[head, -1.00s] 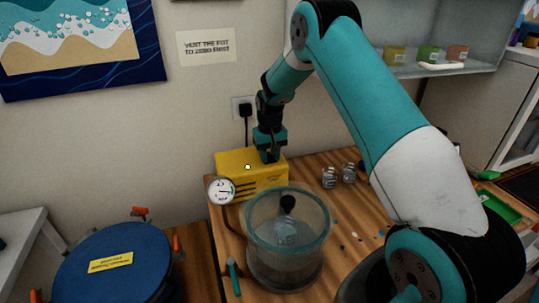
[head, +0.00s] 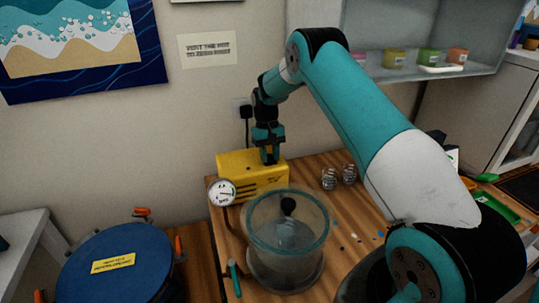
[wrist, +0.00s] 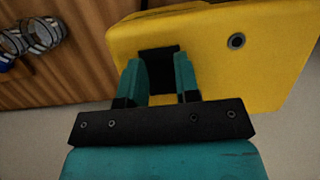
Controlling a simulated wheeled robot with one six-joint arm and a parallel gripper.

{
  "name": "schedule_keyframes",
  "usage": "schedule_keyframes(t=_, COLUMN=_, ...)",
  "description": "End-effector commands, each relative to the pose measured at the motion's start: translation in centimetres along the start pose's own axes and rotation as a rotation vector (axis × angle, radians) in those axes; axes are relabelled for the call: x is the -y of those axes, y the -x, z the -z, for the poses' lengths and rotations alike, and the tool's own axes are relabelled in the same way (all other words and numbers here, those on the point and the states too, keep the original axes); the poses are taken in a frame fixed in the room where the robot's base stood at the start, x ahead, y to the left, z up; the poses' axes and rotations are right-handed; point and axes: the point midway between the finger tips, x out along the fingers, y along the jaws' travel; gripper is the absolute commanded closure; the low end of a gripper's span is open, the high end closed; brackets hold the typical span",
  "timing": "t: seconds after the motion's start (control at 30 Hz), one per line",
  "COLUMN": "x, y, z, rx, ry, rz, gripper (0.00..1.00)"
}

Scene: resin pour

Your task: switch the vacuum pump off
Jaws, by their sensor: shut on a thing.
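The yellow vacuum pump (head: 238,164) stands at the back of the wooden table, against the wall. My gripper (head: 270,159) reaches down onto the right part of its top. In the wrist view, the pump's yellow top (wrist: 275,75) fills the upper right. My gripper's fingers (wrist: 160,88) are closed on a black switch part (wrist: 160,62) on that top; its exact setting is partly hidden. A small dark round lamp or fitting (wrist: 237,41) sits beside it and looks unlit.
A round white gauge (head: 222,192) is at the pump's left front. A clear vacuum chamber (head: 285,262) stands in front of the pump. Two small metallic items (head: 338,177) lie to the right. A blue-lidded pot (head: 112,265) is at the lower left.

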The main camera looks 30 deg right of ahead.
Motion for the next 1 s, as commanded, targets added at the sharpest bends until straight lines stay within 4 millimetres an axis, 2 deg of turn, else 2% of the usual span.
schedule_keyframes(t=0.03, x=0.0, y=0.1, z=0.0, rx=0.000, ry=0.000, rz=0.000, gripper=0.66)
schedule_keyframes(t=0.1, x=0.0, y=0.1, z=0.0, rx=-0.001, ry=0.000, rz=0.000, gripper=0.50)
schedule_keyframes(t=0.13, x=0.0, y=0.1, z=0.0, rx=-0.001, ry=0.000, rz=0.000, gripper=0.45)
schedule_keyframes(t=0.4, x=0.0, y=0.1, z=0.0, rx=-0.002, ry=0.000, rz=0.000, gripper=0.45)
schedule_keyframes(t=0.53, x=0.0, y=0.9, z=0.1, rx=-0.005, ry=0.000, rz=0.000, gripper=0.45)
schedule_keyframes(t=0.67, x=0.0, y=3.1, z=0.2, rx=-0.008, ry=0.000, rz=0.000, gripper=0.45)
schedule_keyframes(t=1.0, x=-0.1, y=12.1, z=0.1, rx=-0.008, ry=0.000, rz=-0.001, gripper=0.45)
